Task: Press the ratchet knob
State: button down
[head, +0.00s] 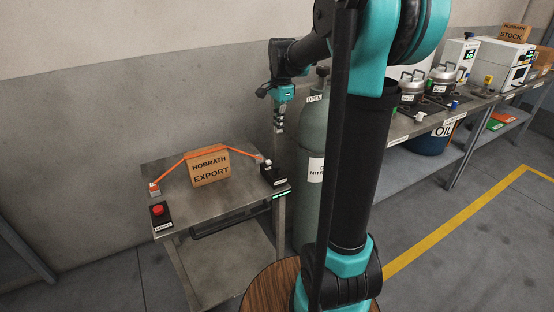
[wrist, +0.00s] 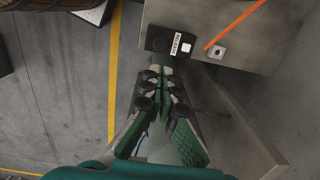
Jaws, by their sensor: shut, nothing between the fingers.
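The ratchet unit, a black box (head: 273,176) with a label, stands at the right edge of the small metal table. In the wrist view its dark round knob (wrist: 160,43) shows beside the white label. My gripper (head: 279,152) hangs pointing down above the box, with its fingers together and empty. In the wrist view the fingertips (wrist: 161,72) are just below the knob in the picture; the exact gap is hard to tell. An orange strap (head: 232,150) runs over a cardboard box (head: 210,168) marked HOBRATH EXPORT.
A red button (head: 159,210) on a black base sits at the table's left front. A tall gas cylinder (head: 312,130) stands close to the right of my gripper. A long bench (head: 395,130) with pots and machines runs along the wall at right.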

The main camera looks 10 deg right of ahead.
aim_at(277, 165)
jog(key=shift+f, duration=0.1)
jog(key=f, duration=1.4)
jog(key=shift+w+a, duration=0.1)
jog(key=shift+a, duration=0.2)
jog(key=shift+f, duration=1.15)
jog(key=shift+d+r, duration=0.1)
jog(key=shift+r, duration=0.45)
notch_tip(277, 165, up, 13)
jog(key=shift+d, duration=0.2)
